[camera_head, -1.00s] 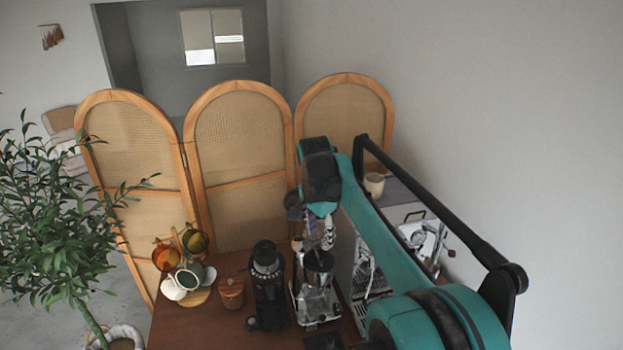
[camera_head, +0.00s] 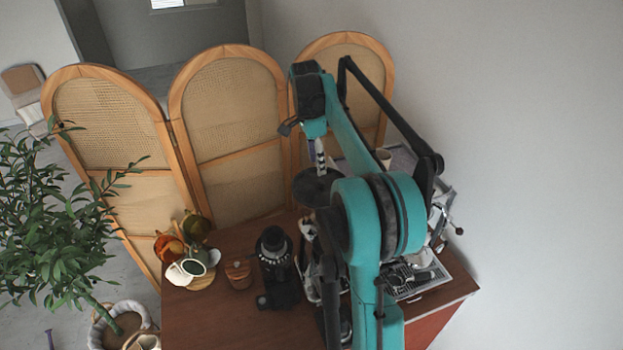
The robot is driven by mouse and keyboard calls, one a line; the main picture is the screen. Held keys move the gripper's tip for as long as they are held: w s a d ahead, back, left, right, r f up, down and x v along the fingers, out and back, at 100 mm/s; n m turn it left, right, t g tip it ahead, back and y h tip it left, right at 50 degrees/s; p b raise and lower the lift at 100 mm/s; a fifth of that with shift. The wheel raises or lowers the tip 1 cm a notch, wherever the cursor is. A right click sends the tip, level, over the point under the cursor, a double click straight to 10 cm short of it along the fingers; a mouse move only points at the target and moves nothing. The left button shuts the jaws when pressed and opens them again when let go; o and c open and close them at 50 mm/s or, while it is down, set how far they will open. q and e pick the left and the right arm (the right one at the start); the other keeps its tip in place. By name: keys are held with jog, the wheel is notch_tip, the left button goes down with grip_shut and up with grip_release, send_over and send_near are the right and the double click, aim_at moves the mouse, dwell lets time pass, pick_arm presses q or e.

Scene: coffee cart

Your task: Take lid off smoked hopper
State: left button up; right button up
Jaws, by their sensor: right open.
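My right gripper (camera_head: 320,168) hangs pointing down from the raised teal and black arm and is open. A dark round disc (camera_head: 308,190), which looks like the smoked hopper's lid, is right at or under its fingertips, above the silver grinder. I cannot tell whether the fingers touch it. The silver grinder (camera_head: 307,278) stands on the wooden cart, mostly hidden by my right arm, and its hopper is not clearly visible. My left gripper is not in view.
A black grinder (camera_head: 276,268) stands left of the silver one. A brown lidded jar (camera_head: 238,274) and several cups (camera_head: 186,270) are further left. The espresso machine (camera_head: 425,275) is at right, partly behind my arm. Rattan screens (camera_head: 235,130) stand behind. The cart's front left is bare.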

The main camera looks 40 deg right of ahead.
aim_at(321, 182)
jog(key=shift+s+d+f+p, duration=0.1)
jog(key=shift+s+f+p, duration=0.1)
jog(key=shift+s+f, duration=0.35)
jog(key=shift+s+d+f+p, duration=0.1)
jog(key=shift+s+f+p, duration=0.1)
jog(key=shift+f, duration=0.5)
jog(key=f, duration=0.2)
jog(key=w+f, duration=0.1)
jog(key=f, duration=0.1)
jog(key=shift+d+f+p, duration=0.2)
jog(key=shift+p, duration=0.2)
jog(key=shift+s, duration=0.25)
jog(key=shift+c, duration=0.9)
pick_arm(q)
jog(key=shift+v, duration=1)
pick_arm(e)
grip_shut()
